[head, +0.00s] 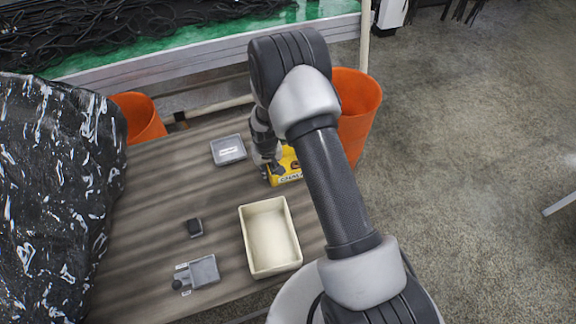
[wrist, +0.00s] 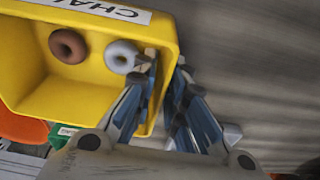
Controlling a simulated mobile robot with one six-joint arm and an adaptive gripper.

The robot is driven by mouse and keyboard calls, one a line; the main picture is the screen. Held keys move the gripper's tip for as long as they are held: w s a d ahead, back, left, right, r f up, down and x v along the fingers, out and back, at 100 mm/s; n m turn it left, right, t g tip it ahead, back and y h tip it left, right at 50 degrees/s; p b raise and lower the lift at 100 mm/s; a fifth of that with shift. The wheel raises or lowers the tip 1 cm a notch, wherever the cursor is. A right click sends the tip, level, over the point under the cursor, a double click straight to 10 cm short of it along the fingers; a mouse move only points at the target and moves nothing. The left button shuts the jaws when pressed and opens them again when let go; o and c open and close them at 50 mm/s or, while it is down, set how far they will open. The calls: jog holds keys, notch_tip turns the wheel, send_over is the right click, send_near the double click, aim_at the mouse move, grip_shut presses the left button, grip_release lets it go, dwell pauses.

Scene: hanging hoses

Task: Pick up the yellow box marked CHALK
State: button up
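The yellow box (head: 286,167) marked CHALK is at the far right part of the wooden table in the head view, partly hidden behind my arm. In the wrist view the open-topped yellow box (wrist: 50,95) fills the upper left, with its white label at the top edge. A brown ring (wrist: 68,46) and a grey ring (wrist: 121,56) are inside it. My gripper (wrist: 166,75) has one finger inside the box and one outside. The fingers are close together, shut on its side wall. I cannot tell whether the box touches the table.
A cream tray (head: 245,240) stands nearer on the table. Orange bins (head: 360,105) (head: 139,117) stand beyond the table. A black plastic-covered heap (head: 55,190) fills the left.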

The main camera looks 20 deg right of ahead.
grip_shut()
jog(key=shift+r, duration=0.1)
